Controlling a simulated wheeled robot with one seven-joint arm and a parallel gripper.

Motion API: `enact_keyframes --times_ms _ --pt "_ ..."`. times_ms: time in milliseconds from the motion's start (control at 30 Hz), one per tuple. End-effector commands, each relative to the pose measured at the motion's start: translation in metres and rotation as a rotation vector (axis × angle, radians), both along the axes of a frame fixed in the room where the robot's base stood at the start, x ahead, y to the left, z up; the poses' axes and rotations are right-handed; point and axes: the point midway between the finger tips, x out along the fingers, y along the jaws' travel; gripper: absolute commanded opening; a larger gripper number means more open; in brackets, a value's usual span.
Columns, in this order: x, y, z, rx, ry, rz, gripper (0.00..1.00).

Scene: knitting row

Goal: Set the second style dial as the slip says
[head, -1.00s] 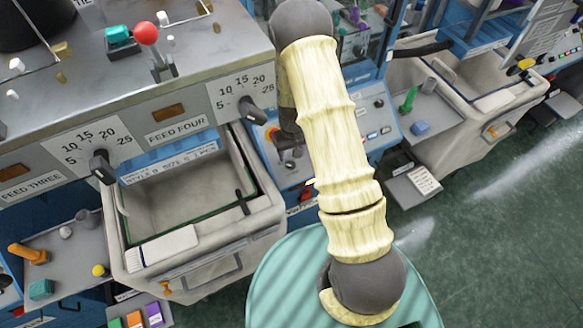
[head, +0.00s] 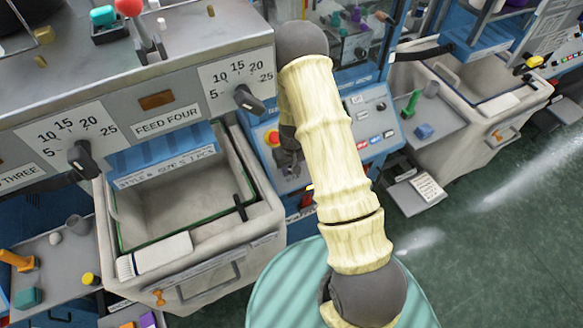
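Two black pointer dials show on the grey machine front. One dial (head: 84,158) sits on a white 5-to-25 scale at the left. The other dial (head: 249,100) sits on a like scale right of the FEED FOUR label. I cannot tell which one is a style dial.
A pale bin (head: 190,255) with a style-and-size label (head: 165,170) stands below the dials. Another pale bin (head: 500,135) stands at the right. A grey shelf (head: 50,255) with small coloured parts is at the left. Green floor (head: 500,250) is open at the lower right.

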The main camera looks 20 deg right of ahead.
Motion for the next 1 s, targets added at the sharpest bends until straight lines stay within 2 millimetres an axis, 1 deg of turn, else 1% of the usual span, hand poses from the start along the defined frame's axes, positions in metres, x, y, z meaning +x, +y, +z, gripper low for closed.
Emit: enact_keyframes --times_ms 267,467,667,1000 --pt "0.0002 -0.0004 -0.0003 0.006 0.001 -0.008 0.07" --pt "0.0008 -0.0016 -0.0015 0.035 0.005 -0.048 0.07" --pt "0.0012 -0.0028 -0.0031 0.1 0.016 -0.133 0.07" --pt "0.0013 -0.0058 -0.0055 0.276 0.051 -0.361 0.07"
